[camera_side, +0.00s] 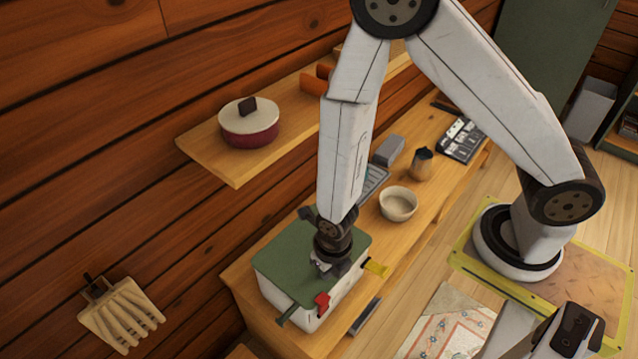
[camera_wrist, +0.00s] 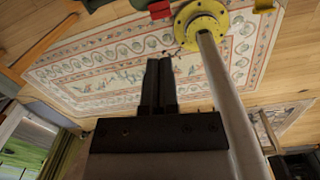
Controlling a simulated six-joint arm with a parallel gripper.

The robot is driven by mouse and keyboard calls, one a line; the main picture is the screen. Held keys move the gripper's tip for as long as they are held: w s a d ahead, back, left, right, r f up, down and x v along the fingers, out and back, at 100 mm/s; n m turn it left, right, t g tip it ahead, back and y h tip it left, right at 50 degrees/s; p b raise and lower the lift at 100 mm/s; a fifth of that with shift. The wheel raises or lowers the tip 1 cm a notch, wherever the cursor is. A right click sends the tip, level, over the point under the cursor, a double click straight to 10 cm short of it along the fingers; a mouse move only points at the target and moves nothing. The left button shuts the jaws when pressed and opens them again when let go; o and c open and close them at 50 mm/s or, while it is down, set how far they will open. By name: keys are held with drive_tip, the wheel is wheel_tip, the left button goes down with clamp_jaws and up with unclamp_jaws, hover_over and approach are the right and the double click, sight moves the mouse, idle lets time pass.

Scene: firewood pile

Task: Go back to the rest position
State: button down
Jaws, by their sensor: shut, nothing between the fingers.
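My gripper (camera_side: 325,268) is over the green lid of a white box at the near end of the wooden bench. In the side view its fingers are small and partly hidden by the dark wrist, so I cannot tell whether they touch the lid. In the wrist view, the two dark fingers of my gripper (camera_wrist: 159,66) lie side by side, shut, with nothing held between them. The green-lidded box (camera_side: 285,258) has a red latch (camera_side: 322,301) and a yellow latch (camera_side: 375,267) at its edge.
A shelf (camera_side: 205,150) with a red pot (camera_side: 249,124) sits left of my arm. A bowl (camera_side: 398,204), a jug (camera_side: 422,164) and a grey tray (camera_side: 374,183) stand on the bench (camera_side: 425,205).

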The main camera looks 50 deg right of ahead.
drive_tip(key=w+d+r+m+t, duration=0.1)
drive_tip(key=d+r+m, duration=0.6)
drive_tip(key=m, duration=1)
drive_tip(key=w+d+r+m, duration=0.1)
drive_tip(key=d+r+m, duration=0.6)
drive_tip(key=r+m, duration=0.4)
drive_tip(key=m, duration=0.6)
drive_tip(key=shift+r+t, duration=0.4)
drive_tip(key=shift+w, duration=0.1)
idle(3.2)
